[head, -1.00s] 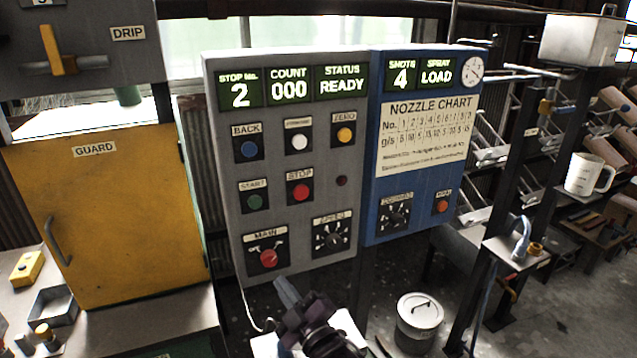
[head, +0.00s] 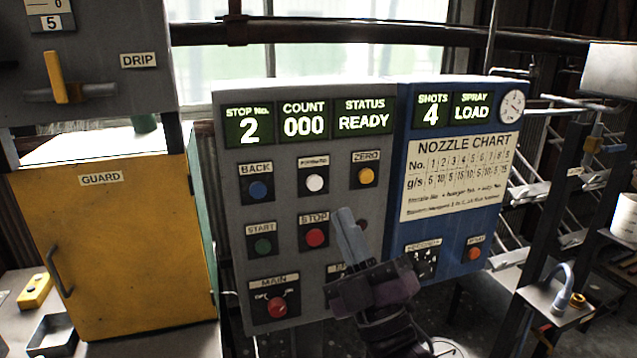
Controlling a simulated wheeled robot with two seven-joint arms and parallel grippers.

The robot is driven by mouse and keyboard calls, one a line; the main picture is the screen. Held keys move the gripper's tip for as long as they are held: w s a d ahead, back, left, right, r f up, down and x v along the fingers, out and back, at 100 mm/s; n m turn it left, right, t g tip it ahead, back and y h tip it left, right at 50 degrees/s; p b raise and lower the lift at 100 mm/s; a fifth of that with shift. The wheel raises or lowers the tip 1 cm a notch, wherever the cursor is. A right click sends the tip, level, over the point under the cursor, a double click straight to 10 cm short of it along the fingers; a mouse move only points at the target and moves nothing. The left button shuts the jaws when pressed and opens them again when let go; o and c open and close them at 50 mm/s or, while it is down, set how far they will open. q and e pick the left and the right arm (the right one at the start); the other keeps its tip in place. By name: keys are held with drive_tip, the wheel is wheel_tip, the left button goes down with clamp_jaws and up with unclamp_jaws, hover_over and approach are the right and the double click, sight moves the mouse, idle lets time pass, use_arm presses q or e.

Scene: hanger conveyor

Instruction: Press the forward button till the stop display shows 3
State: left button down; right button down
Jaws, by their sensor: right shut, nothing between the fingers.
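The stop display (head: 250,126) at the top left of the grey control panel (head: 290,212) reads 2. The forward button (head: 315,182) is white, under a small blurred label, between the blue back button (head: 258,190) and the yellow zero button (head: 366,175). My right gripper (head: 347,222) is shut and empty. Its fingers point up in front of the panel, below and to the right of the white button and apart from it in the picture. It hides parts of the lower right dial and its label. My left gripper is not in view.
The count display (head: 304,121) reads 000 and the status display (head: 363,117) reads READY. The red stop button (head: 314,237) is close left of my fingers. A blue panel (head: 470,222) adjoins on the right. A yellow guard door (head: 120,250) stands on the left.

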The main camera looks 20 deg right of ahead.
sight(315, 184)
drive_tip(key=shift+w, duration=0.1)
drive_tip(key=shift+w+a+p, duration=0.15)
drive_tip(key=shift+w+p, duration=0.3)
drive_tip(key=shift+w, duration=3.95)
drive_tip(key=shift+w, duration=0.15)
drive_tip(key=shift+w, duration=0.25)
